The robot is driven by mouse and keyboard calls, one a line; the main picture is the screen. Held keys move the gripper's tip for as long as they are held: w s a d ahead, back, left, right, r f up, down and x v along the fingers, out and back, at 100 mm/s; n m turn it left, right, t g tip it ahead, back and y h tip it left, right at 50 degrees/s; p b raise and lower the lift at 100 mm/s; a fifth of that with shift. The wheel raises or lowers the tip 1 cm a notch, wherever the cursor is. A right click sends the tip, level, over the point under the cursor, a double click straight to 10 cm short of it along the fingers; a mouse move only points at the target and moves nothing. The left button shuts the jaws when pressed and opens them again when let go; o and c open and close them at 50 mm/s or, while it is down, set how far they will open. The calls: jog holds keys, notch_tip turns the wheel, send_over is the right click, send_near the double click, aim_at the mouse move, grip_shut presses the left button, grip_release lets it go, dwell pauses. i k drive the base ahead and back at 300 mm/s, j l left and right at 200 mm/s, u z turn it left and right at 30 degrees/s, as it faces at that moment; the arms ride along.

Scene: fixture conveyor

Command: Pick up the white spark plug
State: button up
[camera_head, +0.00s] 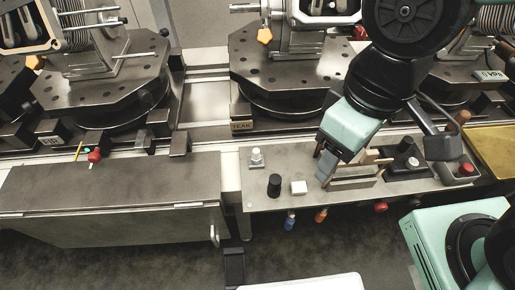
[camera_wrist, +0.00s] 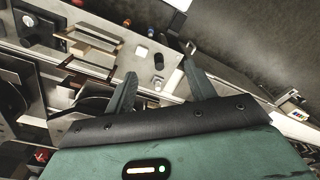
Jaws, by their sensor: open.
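The white spark plug (camera_head: 257,158) appears to be the small pale upright piece near the back left of the grey work shelf (camera_head: 262,203). In the wrist view it seems to be the small pale piece (camera_wrist: 158,84) seen between my fingers, some way beyond them. My gripper (camera_head: 323,163) is open and empty, over the shelf to the right of the plug. In the wrist view both fingers (camera_wrist: 160,69) stand well apart, with nothing between them touching either one. Fine detail of the plug is too small to tell.
A black cylinder (camera_head: 274,185) and a white block (camera_head: 298,188) stand between plug and gripper. A wooden holder (camera_head: 352,178) sits close by my gripper. Blue (camera_head: 290,220) and orange (camera_head: 321,215) handles hang at the front edge. Large round fixtures (camera_head: 285,75) stand behind.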

aim_at(256, 158)
jog(key=k, duration=0.1)
jog(key=k+j+z, duration=0.1)
jog(key=j, duration=0.35)
jog(key=j+z, duration=0.15)
jog(key=j, duration=0.3)
jog(key=j+z, duration=0.1)
jog(key=j, duration=0.45)
